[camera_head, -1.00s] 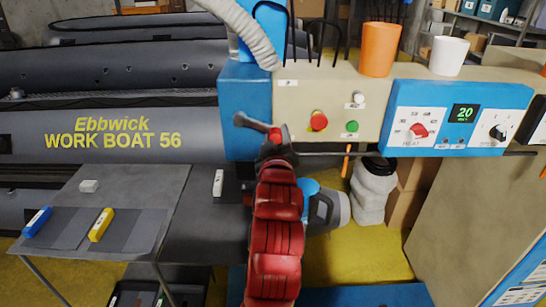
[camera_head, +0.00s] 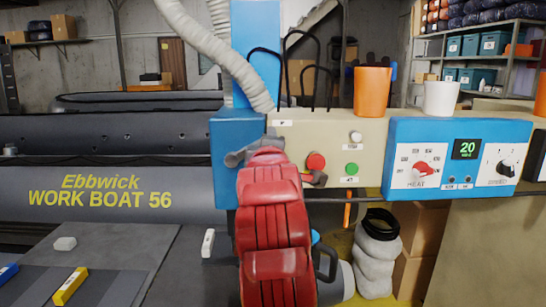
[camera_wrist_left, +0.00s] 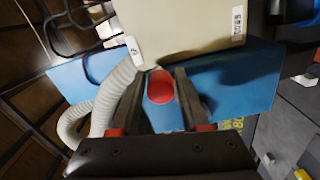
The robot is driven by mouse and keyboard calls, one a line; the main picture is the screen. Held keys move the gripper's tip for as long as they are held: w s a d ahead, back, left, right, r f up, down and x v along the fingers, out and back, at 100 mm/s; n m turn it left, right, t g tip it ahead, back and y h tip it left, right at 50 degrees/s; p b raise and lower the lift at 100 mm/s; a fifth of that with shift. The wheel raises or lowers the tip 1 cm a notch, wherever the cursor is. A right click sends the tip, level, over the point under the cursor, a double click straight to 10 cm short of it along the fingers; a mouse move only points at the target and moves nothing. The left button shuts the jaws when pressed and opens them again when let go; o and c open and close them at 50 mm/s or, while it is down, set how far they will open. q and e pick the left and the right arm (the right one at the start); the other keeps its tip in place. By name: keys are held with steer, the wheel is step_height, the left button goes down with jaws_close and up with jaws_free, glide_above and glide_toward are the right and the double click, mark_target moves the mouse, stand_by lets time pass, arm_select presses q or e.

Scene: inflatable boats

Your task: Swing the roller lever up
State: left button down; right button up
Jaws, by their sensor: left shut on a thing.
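A red rounded grip (camera_wrist_left: 160,90), which appears to be the roller lever's handle, sits between the fingers of my left gripper (camera_wrist_left: 160,74) in the left wrist view. The gripper is shut on it, a finger on each side. In the head view my red left arm covers most of the gripper and lever in front of the beige and blue machine (camera_head: 222,165). A dark grey piece (camera_head: 236,158) shows left of the arm; I cannot tell whether it is lever or gripper. My right gripper is out of view.
A red button (camera_head: 316,160) and a green button (camera_head: 351,169) are close right of my arm. An orange cup (camera_head: 372,92) and a white cup (camera_head: 441,98) stand on the machine. A grey table (camera_head: 110,250) stands at left, before the grey boat (camera_head: 60,180).

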arm_select(q)
steer(key=shift+a+r+n, duration=0.45)
steer(key=shift+r+n, duration=0.05)
steer(key=shift+n, duration=0.2)
steer(key=c, duration=0.7)
jaws_free()
steer(key=shift+o, duration=0.9)
steer(key=shift+a, duration=0.15)
steer(key=shift+s+d, duration=0.2)
steer(key=s+b, duration=0.3)
steer(key=s, duration=1.4)
steer(key=shift+a, duration=0.15)
